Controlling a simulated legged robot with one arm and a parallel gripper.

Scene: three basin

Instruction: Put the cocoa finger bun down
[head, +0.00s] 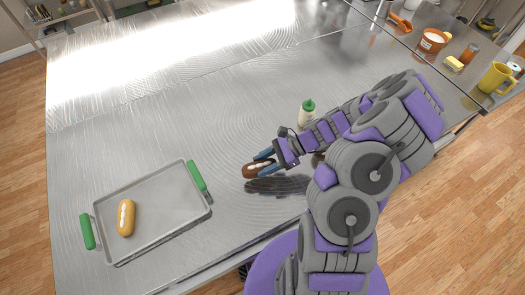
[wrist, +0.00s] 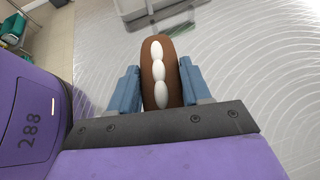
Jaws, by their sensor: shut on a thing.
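The cocoa finger bun (head: 252,171) is brown with white icing dots along its top. My gripper (head: 264,163) is shut on it and holds it above the steel table, with a shadow on the surface below right. In the wrist view the bun (wrist: 157,75) sits between the two blue fingers (wrist: 158,92), pointing away from the palm. A grey tray (head: 190,213) with green handles lies to the left of my gripper, apart from it. A golden bun with white icing (head: 126,218) lies on the tray's left side.
A bottle with a green cap (head: 307,114) stands just behind my arm. A yellow mug (head: 494,77), an orange pot (head: 432,41) and other items stand on the counter at the right. The steel table (head: 150,120) is clear behind the tray.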

